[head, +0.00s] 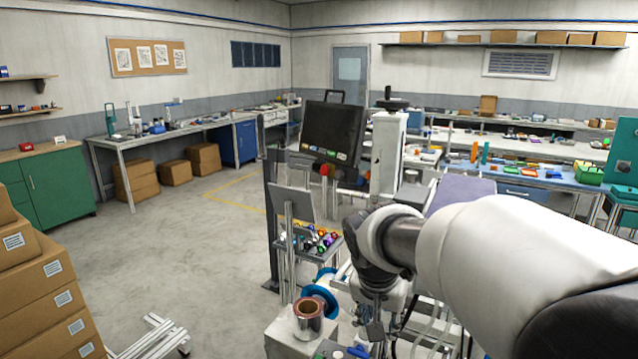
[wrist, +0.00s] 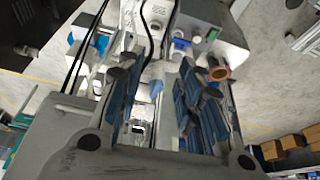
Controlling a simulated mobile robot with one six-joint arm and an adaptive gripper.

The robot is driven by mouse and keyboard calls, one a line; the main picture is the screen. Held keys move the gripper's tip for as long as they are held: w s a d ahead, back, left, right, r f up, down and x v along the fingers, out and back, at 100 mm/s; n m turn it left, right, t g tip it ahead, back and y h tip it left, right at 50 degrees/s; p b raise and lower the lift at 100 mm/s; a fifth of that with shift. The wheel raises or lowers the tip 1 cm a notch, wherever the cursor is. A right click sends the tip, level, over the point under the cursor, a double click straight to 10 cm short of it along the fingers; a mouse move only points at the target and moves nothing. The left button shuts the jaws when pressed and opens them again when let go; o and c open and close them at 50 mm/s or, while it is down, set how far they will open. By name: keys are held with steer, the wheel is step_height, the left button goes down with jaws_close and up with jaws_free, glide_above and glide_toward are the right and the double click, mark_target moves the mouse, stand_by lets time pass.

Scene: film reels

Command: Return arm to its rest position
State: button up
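My arm reaches in from the right of the head view, and my gripper (head: 376,328) hangs pointing down at its end. In the wrist view my gripper (wrist: 160,78) has its two dark fingers with blue pads spread apart. I see nothing held between them, only the bench gear below. A copper-coloured roll (head: 308,312) stands on a white block left of my gripper, and it shows beyond the right finger in the wrist view (wrist: 219,73). A blue reel (head: 322,297) is just behind the roll in the head view.
A monitor (head: 333,130) and a grey panel (head: 293,203) on posts stand beyond my gripper. A small rack of colourful parts (head: 318,240) is near them. Cardboard boxes (head: 45,285) are stacked at left. The floor (head: 180,245) between is mostly clear.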

steer(key=s+d+r+n+y, duration=0.1)
steer(key=s+n, duration=0.4)
steer(key=s, duration=2.1)
steer(key=shift+s+d+t+y, duration=0.25)
steer(key=shift+d+t+y, duration=0.15)
steer(key=shift+d, duration=0.2)
